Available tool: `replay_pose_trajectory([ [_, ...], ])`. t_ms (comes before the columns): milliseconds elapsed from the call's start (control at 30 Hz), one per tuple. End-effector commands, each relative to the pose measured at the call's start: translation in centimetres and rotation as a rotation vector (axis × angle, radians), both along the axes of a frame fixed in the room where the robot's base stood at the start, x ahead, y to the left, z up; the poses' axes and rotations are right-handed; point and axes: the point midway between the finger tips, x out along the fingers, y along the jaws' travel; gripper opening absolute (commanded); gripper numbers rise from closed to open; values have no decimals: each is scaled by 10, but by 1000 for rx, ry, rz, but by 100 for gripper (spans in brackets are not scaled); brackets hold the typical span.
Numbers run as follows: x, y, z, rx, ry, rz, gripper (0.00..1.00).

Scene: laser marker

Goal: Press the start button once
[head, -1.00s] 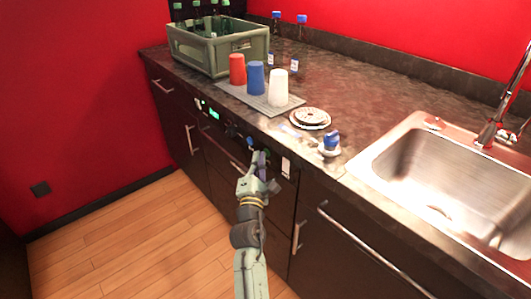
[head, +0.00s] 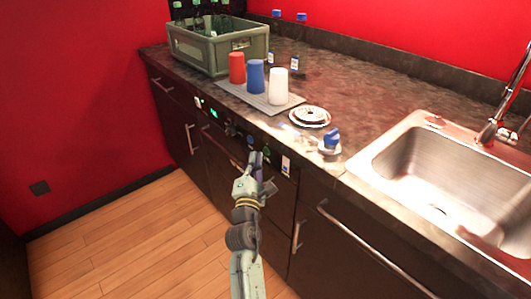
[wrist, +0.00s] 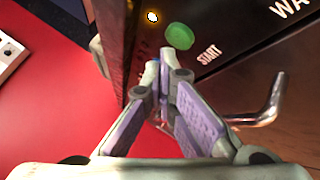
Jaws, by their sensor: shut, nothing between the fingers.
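The round green start button (wrist: 180,36) shows in the wrist view on a dark panel, with the word START printed beside it. My gripper (head: 262,160) is shut and empty in front of the panel. The exact gap to the panel cannot be told.
A lit lamp (wrist: 152,16) is near the button. A metal handle (wrist: 265,110) sticks out at right. The counter holds a crate (head: 245,55) of bottles, red (head: 237,68), blue (head: 256,76) and white (head: 278,86) cups, and a sink (head: 450,165).

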Motion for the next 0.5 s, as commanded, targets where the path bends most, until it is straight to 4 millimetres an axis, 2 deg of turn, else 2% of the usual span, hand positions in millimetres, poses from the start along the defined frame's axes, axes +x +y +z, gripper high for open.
replay_pose_trajectory([
  [233, -1, 2, -1, 0, 1, 1, 0],
  [500, -17, 24, -3, 0, 0, 2, 0],
])
